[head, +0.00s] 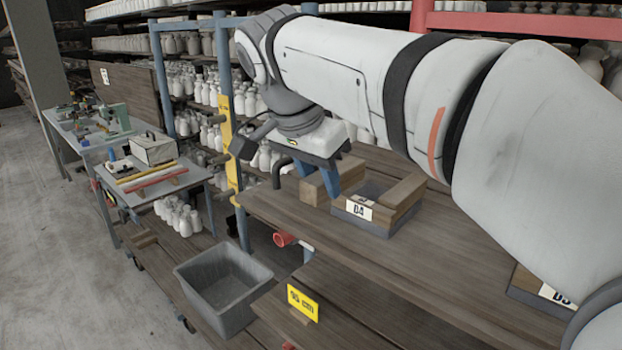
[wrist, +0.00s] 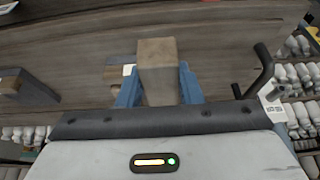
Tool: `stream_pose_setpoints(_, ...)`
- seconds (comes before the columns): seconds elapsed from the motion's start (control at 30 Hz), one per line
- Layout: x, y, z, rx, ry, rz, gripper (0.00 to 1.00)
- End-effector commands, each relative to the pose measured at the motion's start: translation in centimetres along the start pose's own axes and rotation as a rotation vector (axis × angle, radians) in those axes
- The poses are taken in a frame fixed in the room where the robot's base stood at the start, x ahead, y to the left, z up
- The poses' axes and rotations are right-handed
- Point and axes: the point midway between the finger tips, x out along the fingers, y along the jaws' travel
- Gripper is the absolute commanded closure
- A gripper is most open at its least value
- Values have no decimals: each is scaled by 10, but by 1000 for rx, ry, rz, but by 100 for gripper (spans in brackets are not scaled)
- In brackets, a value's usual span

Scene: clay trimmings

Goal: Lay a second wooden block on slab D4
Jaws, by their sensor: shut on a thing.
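Slab D4 (head: 337,212) is a dark grey slab on the wooden shelf board, with a white label reading D4 (head: 358,210) at its front. One wooden block (head: 404,191) lies along its right side. My gripper (head: 315,182), with blue fingers, is shut on another wooden block (head: 346,172), just left of and behind the slab's label. The held block also shows in the wrist view (wrist: 157,58), upright in the picture between the two fingers. I cannot tell its height above the board. My fingers and wrist hide part of the block in the head view.
Another labelled slab (head: 527,291) sits at the right, partly behind my arm. Shelves of white bottles (head: 245,100) stand behind. A blue post (head: 229,150) rises at the board's left end. A grey bin (head: 190,272) is below. The board's front middle (head: 440,255) is clear.

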Motion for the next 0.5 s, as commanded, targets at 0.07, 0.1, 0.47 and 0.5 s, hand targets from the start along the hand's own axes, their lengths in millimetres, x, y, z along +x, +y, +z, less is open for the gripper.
stream_pose_setpoints(0.07,3,0,-6,1,0,0,91)
stream_pose_setpoints(0.1,4,0,-10,2,0,0,91)
stream_pose_setpoints(0.47,17,0,-35,2,-1,1,91)
stream_pose_setpoints(0.5,18,0,-38,2,-1,1,91)
